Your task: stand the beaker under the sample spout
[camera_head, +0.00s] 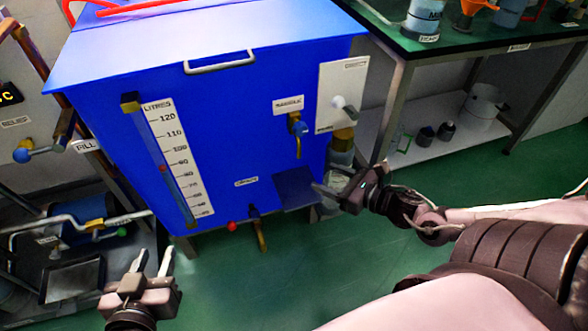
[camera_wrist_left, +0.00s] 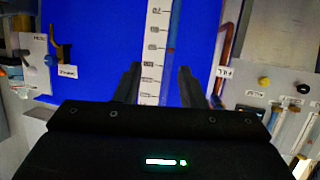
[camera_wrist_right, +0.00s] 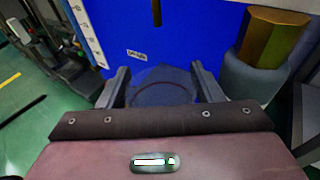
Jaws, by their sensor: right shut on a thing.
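The clear beaker (camera_wrist_right: 163,96) sits between the fingers of my right gripper (camera_wrist_right: 162,88); its round rim shows faintly. In the head view my right gripper (camera_head: 322,188) is at the tank's lower right, beside a dark blue ledge (camera_head: 295,188), and the beaker's outline is hard to make out.
The blue tank (camera_head: 225,110) carries a litres scale (camera_head: 180,155) and a lower drain tap (camera_head: 256,228). A grey and brass pipe (camera_head: 341,145) stands by its right corner. A green-topped bench (camera_head: 450,48) stands at right, a pipe rack at left. The green floor (camera_head: 300,270) is clear.

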